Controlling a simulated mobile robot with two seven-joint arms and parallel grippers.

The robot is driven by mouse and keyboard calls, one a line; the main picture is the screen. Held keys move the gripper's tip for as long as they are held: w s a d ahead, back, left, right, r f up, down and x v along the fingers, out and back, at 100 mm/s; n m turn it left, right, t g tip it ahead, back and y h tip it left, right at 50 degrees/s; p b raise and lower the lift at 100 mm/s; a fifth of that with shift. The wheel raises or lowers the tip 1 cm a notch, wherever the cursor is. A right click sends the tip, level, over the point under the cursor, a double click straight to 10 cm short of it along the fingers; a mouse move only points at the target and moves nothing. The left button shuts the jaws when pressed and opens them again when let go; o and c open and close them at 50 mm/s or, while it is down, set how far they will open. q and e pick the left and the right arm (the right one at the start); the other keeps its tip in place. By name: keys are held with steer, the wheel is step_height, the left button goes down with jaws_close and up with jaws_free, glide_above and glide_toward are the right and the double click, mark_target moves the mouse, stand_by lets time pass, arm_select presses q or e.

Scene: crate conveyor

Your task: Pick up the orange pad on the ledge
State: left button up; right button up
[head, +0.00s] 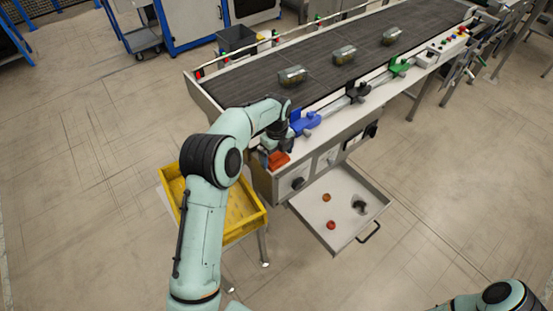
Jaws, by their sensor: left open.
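The orange pad (279,160) lies on the pale ledge at the near left end of the conveyor. My left arm reaches over the yellow crate, and its gripper (270,151) points down just above and beside the pad. The left gripper is open. Its fingertips are small here and partly hidden, so I cannot tell whether they touch the pad. Part of my right arm shows at the bottom right corner; its gripper is out of the picture.
A blue bracket (305,122) stands close behind the pad on the conveyor's side, with black and green (399,66) ones farther along. Clear containers (292,76) sit on the dark belt (330,42). An open drawer (345,182) juts out below, right of the yellow crate (251,226).

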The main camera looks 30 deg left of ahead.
mark_target(277, 153)
arm_select(q)
steer(key=c, duration=0.9)
steer(key=shift+r, duration=0.15)
steer(key=shift+r+p, duration=1.2)
steer(key=shift+r, duration=8.7)
arm_select(e)
steer(key=shift+t, duration=0.3)
steer(key=shift+w+r, duration=1.6)
steer(key=shift+w, duration=0.2)
